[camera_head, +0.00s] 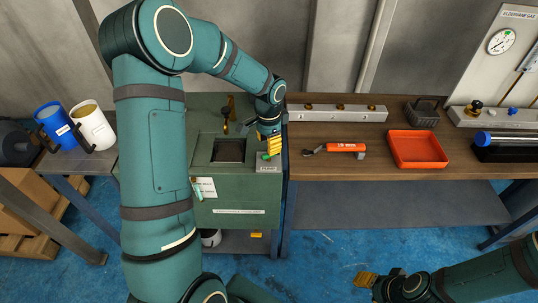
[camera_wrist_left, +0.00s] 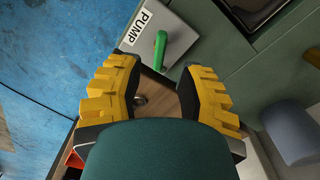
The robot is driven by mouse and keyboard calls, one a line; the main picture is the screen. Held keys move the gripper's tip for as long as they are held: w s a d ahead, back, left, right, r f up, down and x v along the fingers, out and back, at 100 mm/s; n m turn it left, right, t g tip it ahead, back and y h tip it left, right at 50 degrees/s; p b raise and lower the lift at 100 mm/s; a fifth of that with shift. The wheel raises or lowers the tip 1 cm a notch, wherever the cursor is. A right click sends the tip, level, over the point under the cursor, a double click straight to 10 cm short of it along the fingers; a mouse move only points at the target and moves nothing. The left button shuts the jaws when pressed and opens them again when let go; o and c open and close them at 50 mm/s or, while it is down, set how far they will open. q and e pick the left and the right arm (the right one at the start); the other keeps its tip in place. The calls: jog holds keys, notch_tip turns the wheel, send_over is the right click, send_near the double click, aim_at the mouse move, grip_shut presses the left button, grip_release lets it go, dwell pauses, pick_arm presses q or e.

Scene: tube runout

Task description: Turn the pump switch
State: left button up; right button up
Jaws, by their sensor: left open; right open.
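The pump switch is a green lever (camera_wrist_left: 160,50) on a grey plate (camera_wrist_left: 181,40) with a white PUMP label. In the head view the green lever (camera_head: 268,156) sits on the top right of the green cabinet (camera_head: 237,190). My left gripper (camera_head: 270,147) is over the plate with its yellow fingers close to the lever. In the left wrist view the open fingers (camera_wrist_left: 158,95) stand apart, with the lever beyond them, between their lines; I cannot tell whether they touch it. My right gripper (camera_head: 366,279) is low at the front right, away from the cabinet, and holds nothing visible.
Right of the cabinet is a wooden bench (camera_head: 330,172) with an orange-handled tool (camera_head: 345,147), a red tray (camera_head: 417,149) and a metal manifold bar (camera_head: 337,112). A square opening (camera_head: 229,150) lies left of the lever. Blue floor is clear in front.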

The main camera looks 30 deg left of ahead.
pick_arm(q)
notch_tip(320, 180, down, 4)
jog(key=b, duration=0.2)
jog(key=shift+f+b, duration=0.15)
jog(key=shift+b, duration=0.25)
jog(key=shift+o, duration=0.3)
grip_shut()
jog(key=shift+m+p, duration=0.6)
jog(key=m+p, duration=0.2)
jog(key=m, duration=0.1)
jog(key=shift+r+m, duration=0.2)
jog(key=shift+m, duration=0.1)
grip_release()
jog(key=shift+f, duration=0.2)
